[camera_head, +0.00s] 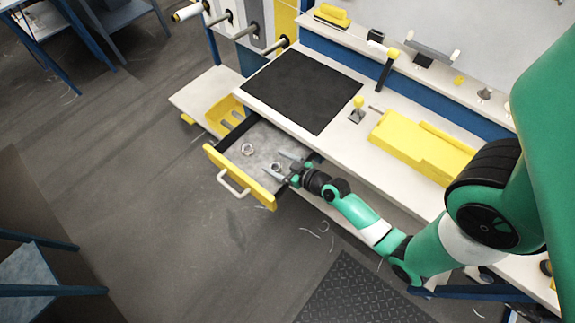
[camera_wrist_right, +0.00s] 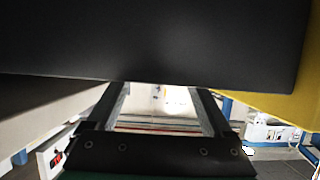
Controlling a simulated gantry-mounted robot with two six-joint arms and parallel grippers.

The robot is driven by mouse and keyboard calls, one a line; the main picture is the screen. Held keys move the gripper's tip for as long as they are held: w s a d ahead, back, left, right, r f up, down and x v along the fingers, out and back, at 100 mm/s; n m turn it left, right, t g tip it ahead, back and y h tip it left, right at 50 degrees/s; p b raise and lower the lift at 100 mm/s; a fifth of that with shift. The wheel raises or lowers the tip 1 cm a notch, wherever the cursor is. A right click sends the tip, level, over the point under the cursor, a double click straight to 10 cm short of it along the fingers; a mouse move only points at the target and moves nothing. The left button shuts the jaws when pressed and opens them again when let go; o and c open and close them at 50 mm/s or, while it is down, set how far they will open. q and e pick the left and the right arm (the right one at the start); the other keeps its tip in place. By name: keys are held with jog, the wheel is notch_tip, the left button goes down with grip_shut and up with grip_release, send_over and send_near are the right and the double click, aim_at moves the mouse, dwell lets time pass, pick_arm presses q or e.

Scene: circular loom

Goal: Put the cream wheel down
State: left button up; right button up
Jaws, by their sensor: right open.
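An open drawer with a yellow front (camera_head: 238,178) and a grey-white bottom stands out from the bench. A small pale ring-like piece (camera_head: 247,149) lies in it towards the left. A second small pale round piece (camera_head: 275,167) shows at the fingertips of my right gripper (camera_head: 277,165). I cannot tell which is the cream wheel, nor whether the second piece touches the drawer bottom. My right gripper is open, inside or just over the drawer's right part. In the right wrist view its two fingers (camera_wrist_right: 160,108) are apart, with no wheel visible between them. My left gripper is not in view.
A black mat (camera_head: 302,91) lies on the bench above the drawer. A yellow block-like fixture (camera_head: 420,145) and a small yellow-knobbed stand (camera_head: 357,110) are to its right. A yellow tray (camera_head: 225,116) sits on the side shelf. Floor in front of the drawer is clear.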

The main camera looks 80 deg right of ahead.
jog(key=v, duration=1.2)
jog(key=shift+r, duration=0.35)
jog(key=w+d+r+n+t, duration=0.3)
jog(key=w+r, duration=0.5)
jog(key=w+a+r+n+t+y, duration=0.1)
jog(key=w+a+r+t, duration=0.1)
jog(key=w+r, duration=0.45)
jog(key=w+a+r+n+t+y, duration=0.1)
jog(key=w+a+r+t, duration=0.15)
jog(key=r, duration=0.75)
jog(key=w+a+r+n+t+y, duration=0.1)
jog(key=w+a+r, duration=0.1)
jog(key=w+r, duration=0.45)
jog(key=s+a+r+t+y, duration=0.1)
jog(key=a+r, duration=0.3)
jog(key=r, duration=0.6)
jog(key=s+a+r+t+y, duration=0.2)
jog(key=a+r, duration=0.3)
jog(key=r, duration=0.4)
jog(key=s+a+r+t+y, duration=0.1)
jog(key=s+a+r+t, duration=0.2)
jog(key=r, duration=0.7)
jog(key=shift+s+a+r+t+y, duration=0.35)
jog(key=shift+s+a, duration=0.1)
jog(key=shift+a, duration=0.25)
